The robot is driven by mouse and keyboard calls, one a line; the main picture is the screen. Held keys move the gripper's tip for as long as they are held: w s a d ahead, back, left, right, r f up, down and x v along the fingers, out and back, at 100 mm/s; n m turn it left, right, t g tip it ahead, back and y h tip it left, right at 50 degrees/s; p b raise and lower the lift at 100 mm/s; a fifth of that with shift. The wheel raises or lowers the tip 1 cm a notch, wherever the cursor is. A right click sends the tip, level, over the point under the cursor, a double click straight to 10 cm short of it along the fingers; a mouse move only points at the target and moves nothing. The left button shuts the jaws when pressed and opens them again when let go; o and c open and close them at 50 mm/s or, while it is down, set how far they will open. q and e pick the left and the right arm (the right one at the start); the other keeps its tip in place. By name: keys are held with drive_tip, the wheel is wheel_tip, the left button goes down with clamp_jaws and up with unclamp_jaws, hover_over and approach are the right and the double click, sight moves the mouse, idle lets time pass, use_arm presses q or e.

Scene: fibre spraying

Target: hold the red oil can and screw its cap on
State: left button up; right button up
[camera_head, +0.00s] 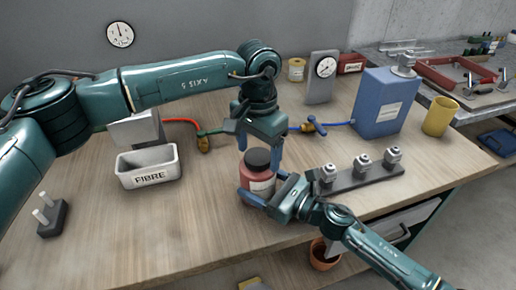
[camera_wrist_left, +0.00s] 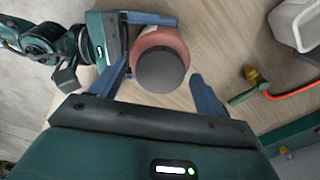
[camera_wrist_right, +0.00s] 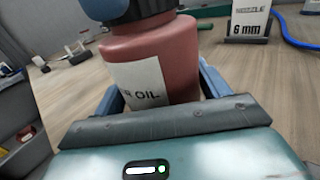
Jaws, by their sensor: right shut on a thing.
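The red oil can (camera_head: 258,181) stands upright on the wooden bench, its white label facing the right wrist camera. The black cap (camera_head: 257,158) sits on top of it; I cannot tell how tightly it is screwed. My right gripper (camera_head: 268,188) is shut on the can's body from the front right. In the right wrist view the can (camera_wrist_right: 172,62) fills the space between the fingers. My left gripper (camera_head: 260,150) points down over the can and is open. In the left wrist view its fingers stand either side of the cap (camera_wrist_left: 160,71), with a gap on the right.
A white FIBRE bin (camera_head: 148,167) stands to the left. A dark strip with several metal fittings (camera_head: 361,165) lies close on the right. A blue canister (camera_head: 384,103), a yellow cup (camera_head: 440,116) and a gauge (camera_head: 326,68) stand farther back.

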use_arm(q)
drive_tip(key=shift+r, duration=2.3)
drive_tip(key=shift+c, duration=0.4)
